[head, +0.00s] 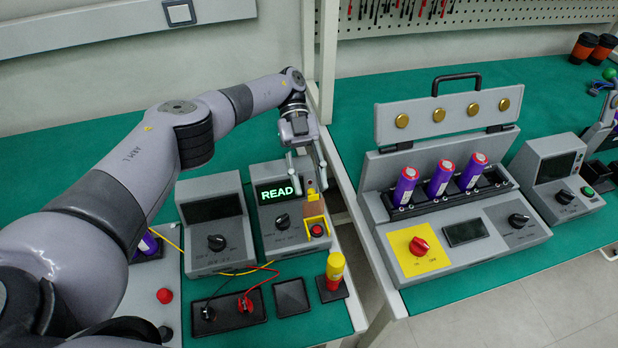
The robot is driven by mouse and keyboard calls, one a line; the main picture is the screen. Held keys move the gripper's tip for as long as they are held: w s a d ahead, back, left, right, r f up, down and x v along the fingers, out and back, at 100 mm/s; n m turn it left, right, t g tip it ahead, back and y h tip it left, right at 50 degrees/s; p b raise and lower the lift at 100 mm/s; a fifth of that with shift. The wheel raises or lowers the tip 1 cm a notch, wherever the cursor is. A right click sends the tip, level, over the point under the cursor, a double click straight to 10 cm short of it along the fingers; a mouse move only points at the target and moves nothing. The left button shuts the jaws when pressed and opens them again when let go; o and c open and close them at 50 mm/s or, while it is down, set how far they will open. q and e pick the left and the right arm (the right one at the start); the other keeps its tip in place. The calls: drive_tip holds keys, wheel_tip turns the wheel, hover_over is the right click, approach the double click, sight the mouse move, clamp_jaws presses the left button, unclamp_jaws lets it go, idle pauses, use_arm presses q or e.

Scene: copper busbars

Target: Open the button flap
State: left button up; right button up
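The button flap (314,209) is a yellow piece on the front right of a grey meter box (286,240) whose screen shows "READ". A red button (317,230) is visible between yellow side walls, and the yellow panel appears to stand raised behind it. My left gripper (308,180) is above this box, just behind and over the flap, with its two fingers spread apart and pointing down. Nothing shows between the fingers. Whether a fingertip touches the yellow part cannot be told. My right gripper is not in view.
A second grey meter (216,233) stands left of the box. In front are cables on a black socket block (228,312), an empty black pad (291,297) and a yellow-red cylinder (335,268). A large open-lidded case (455,235) with purple cells stands to the right, across a gap.

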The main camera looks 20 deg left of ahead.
use_arm(q)
wheel_tip(320, 180, up, 10)
idle(0.6)
idle(0.4)
